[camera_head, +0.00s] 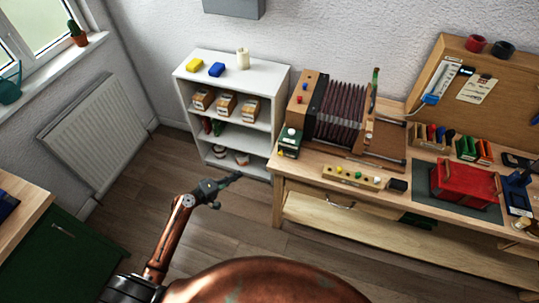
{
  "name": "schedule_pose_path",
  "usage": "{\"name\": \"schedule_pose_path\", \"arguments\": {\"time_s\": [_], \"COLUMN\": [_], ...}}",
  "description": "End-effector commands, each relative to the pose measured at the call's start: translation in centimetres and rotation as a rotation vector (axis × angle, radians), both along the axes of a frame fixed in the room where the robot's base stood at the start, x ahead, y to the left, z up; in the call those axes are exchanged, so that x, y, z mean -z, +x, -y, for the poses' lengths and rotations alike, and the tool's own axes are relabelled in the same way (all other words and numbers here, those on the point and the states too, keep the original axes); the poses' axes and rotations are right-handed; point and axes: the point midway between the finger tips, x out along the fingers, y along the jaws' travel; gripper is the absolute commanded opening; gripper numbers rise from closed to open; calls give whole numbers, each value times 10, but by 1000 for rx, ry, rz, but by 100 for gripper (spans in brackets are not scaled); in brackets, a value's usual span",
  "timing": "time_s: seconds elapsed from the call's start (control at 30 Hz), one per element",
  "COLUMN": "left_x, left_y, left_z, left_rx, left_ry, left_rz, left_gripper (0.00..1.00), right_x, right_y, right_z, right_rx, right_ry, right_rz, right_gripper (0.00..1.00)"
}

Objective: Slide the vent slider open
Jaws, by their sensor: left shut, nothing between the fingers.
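A dark bellows (341,111) stands between wooden end boards on the workbench, right of the middle. Its near-left board (305,100) carries small knobs. A small green box (289,143) with a white knob stands at the bench's left corner. I cannot make out for certain which part is the vent slider. My left gripper (236,176) is shut and empty, over the floor in front of the white shelf, apart from the bench and everything on it. My right gripper is not in view.
The wooden workbench (305,165) also holds a strip with coloured knobs (353,176), a red box (466,184) and a tool board. A white shelf (277,81) and a radiator (95,128) stand along the walls. A green cabinet (62,248) is at left. The floor between is clear.

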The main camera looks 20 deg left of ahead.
Motion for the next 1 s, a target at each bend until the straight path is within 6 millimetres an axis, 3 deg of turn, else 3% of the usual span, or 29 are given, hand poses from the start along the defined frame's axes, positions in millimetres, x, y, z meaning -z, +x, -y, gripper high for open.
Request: {"name": "schedule_pose_path", "arguments": {"time_s": [0.03,0.1,0.23,0.67,1.0], "left_x": [-30,-57,-81,-83,-77], "left_y": [4,7,8,13,61], "left_z": [8,17,25,29,63], "left_rx": [21,46,71,72,72], "left_ry": [-35,-74,-111,-115,-116], "left_rz": [31,61,86,89,88], "left_gripper": [0,0,0,0,0], "right_x": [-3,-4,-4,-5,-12], "right_y": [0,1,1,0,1], "right_z": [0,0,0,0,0], "right_rx": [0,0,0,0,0], "right_ry": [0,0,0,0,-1], "right_rz": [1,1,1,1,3], "right_gripper": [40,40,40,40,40]}}
